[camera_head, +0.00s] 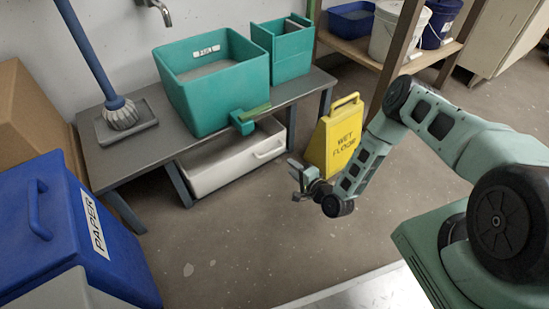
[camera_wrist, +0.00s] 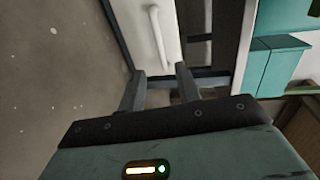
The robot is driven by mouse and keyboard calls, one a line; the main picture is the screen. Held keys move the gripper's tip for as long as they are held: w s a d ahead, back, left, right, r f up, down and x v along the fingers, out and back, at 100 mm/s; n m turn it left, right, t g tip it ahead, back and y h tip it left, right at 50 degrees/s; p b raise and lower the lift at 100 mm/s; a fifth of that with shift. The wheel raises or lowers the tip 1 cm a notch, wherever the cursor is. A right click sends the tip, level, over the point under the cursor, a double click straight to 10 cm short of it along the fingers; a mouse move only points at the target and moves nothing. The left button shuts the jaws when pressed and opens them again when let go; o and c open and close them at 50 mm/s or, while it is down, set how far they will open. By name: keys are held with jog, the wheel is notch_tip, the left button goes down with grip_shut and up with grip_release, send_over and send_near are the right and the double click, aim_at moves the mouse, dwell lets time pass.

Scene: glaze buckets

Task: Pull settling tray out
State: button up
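The settling tray (camera_head: 225,170) is a white, drawer-like tray under the grey bench, with a bar handle (camera_head: 269,153) on its front. In the wrist view, its white front (camera_wrist: 136,22) and pale handle (camera_wrist: 159,36) lie beyond my fingertips. My gripper (camera_head: 294,171) is in front of the tray, a little right of the handle in the head view. In the wrist view, my gripper (camera_wrist: 160,80) has its two fingers spread with nothing between them. The handle is apart from the fingers. The tray's back part is hidden under the bench.
A teal sink tub (camera_head: 210,85) and a smaller teal box (camera_head: 283,48) stand on the bench (camera_head: 150,150). A yellow wet-floor sign (camera_head: 333,138) stands close behind my gripper. A blue paper bin (camera_head: 50,225) is at left. The floor before the tray is clear.

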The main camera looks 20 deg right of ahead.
jog(key=b+x, duration=0.5)
jog(key=x, duration=0.6)
jog(key=shift+w, duration=0.35)
jog(key=shift+a+f, duration=0.1)
jog(key=shift+a, duration=0.05)
grip_shut()
